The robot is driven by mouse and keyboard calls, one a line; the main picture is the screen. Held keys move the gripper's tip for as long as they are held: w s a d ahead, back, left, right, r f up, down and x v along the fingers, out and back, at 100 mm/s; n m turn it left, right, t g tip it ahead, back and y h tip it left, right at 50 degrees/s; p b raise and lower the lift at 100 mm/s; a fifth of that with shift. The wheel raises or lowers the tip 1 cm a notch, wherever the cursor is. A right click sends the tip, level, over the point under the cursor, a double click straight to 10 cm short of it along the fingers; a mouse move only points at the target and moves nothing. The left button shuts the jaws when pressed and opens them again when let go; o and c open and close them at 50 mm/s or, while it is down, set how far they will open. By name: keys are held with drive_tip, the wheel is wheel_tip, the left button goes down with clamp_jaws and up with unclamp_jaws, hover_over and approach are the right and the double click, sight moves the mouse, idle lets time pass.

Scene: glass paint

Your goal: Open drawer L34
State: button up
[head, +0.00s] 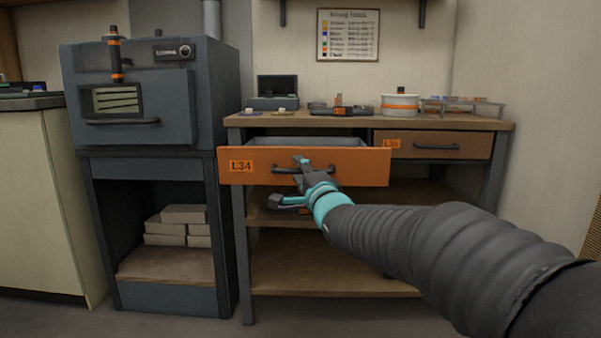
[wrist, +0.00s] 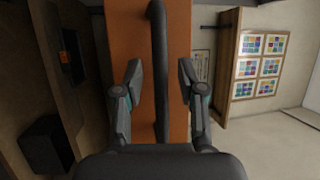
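Drawer L34 (head: 355,166) is an orange-fronted drawer under the left of the workbench top. It stands pulled out, with its grey inside showing behind the front. Its label (head: 241,166) is at the left of the front. Its dark bar handle (head: 322,169) is partly hidden by my gripper (head: 298,177). In the wrist view the handle (wrist: 159,60) runs between the two fingers of my gripper (wrist: 160,84). The fingers are apart, with a visible gap on both sides of the bar, so the gripper is open around the handle and not closed on it.
A closed brown drawer (head: 465,146) is to the right. The bench top (head: 300,121) holds trays, a round container (head: 400,104) and a rack. A grey furnace (head: 150,100) stands close on the left. Lower shelves (head: 330,262) lie below the drawer.

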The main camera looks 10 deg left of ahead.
drive_tip(key=v, duration=1.2)
idle(0.3)
